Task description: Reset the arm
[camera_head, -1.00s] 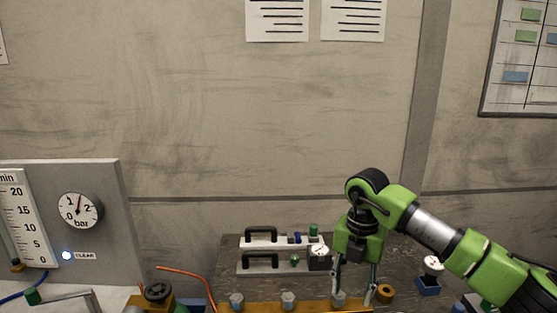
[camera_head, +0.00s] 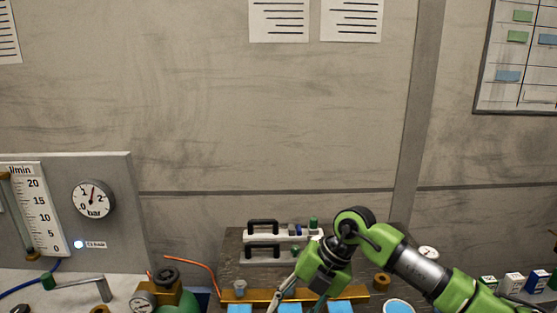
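No microscope arm can be made out in the head view. A grey bent lever (camera_head: 82,285) with a green end lies low at the left; I cannot tell if it is the task's arm. My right gripper (camera_head: 297,302) is green, comes in from the right and tilts down to the left over a brass rail (camera_head: 348,294). Its fingers look apart, with nothing visible between them, but the tips are near the bottom edge. My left gripper is not in view.
White cases with black handles (camera_head: 262,250) sit behind the rail. Small boxes (camera_head: 513,282) stand right.

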